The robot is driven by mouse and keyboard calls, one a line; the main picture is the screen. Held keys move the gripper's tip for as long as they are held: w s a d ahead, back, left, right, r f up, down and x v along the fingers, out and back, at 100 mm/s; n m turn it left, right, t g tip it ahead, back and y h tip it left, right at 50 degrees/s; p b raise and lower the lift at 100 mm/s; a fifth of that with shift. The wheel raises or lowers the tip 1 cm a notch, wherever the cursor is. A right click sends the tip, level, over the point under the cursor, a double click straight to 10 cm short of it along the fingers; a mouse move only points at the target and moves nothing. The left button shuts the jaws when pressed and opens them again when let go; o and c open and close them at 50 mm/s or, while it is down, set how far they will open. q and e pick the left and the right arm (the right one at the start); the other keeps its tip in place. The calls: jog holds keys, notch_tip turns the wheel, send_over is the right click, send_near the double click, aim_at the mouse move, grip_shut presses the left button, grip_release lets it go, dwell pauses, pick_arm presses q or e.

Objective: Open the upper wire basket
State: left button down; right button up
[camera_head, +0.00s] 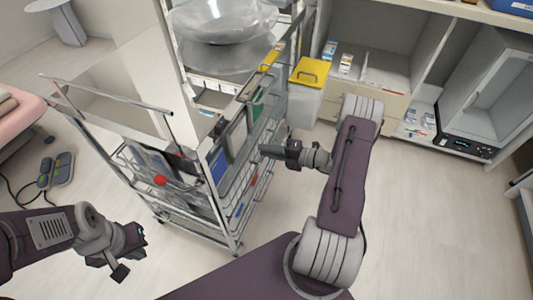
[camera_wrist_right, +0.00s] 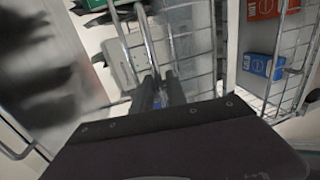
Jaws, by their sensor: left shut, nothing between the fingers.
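A metal trolley (camera_head: 212,148) with wire baskets stands in the middle of the head view. An upper wire basket (camera_head: 258,134) is on its right side, beside my right gripper (camera_head: 266,152). In the right wrist view, the fingers (camera_wrist_right: 160,92) are close together in front of wire bars (camera_wrist_right: 150,45). I cannot tell whether they hold a bar or are only near it. My left gripper (camera_head: 125,255) is shut and empty at the lower left, apart from the trolley.
Open shelves (camera_head: 372,68) line the back right. A foot pedal (camera_head: 55,170) lies at left. The floor at right is clear.

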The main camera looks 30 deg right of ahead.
jog(key=shift+c, duration=0.4)
grip_shut()
jog(key=shift+a, duration=0.1)
dwell(1.0)
